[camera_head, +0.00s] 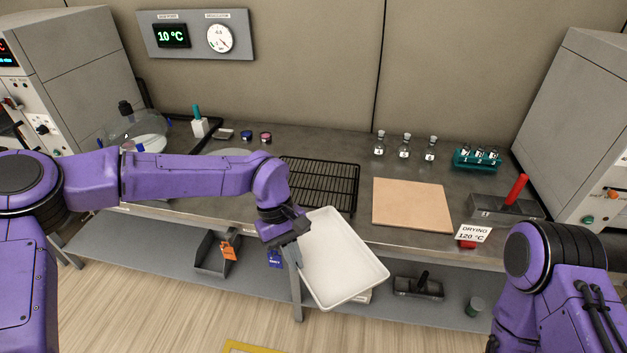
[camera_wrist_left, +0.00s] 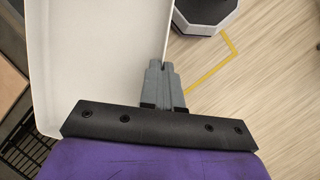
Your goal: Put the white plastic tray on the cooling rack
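The white plastic tray (camera_head: 340,258) is held out in front of the bench's front edge, tilted, in the head view. My left gripper (camera_head: 296,228) is shut on the tray's left rim. In the left wrist view the gripper fingers (camera_wrist_left: 160,80) pinch the rim of the tray (camera_wrist_left: 95,65). The cooling rack (camera_head: 322,180), a black wire grid, lies on the bench behind the tray, and my left arm passes by its left side. A corner of a wire grid also shows in the left wrist view (camera_wrist_left: 30,150). My right gripper is not in view; only my right arm shows.
A tan board (camera_head: 412,205) lies right of the rack. Several small flasks (camera_head: 404,148) and a teal vial holder (camera_head: 477,159) stand behind it. A grey block with a red handle (camera_head: 508,204) and a drying sign (camera_head: 473,234) are at right. A lower shelf (camera_head: 150,238) holds bins.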

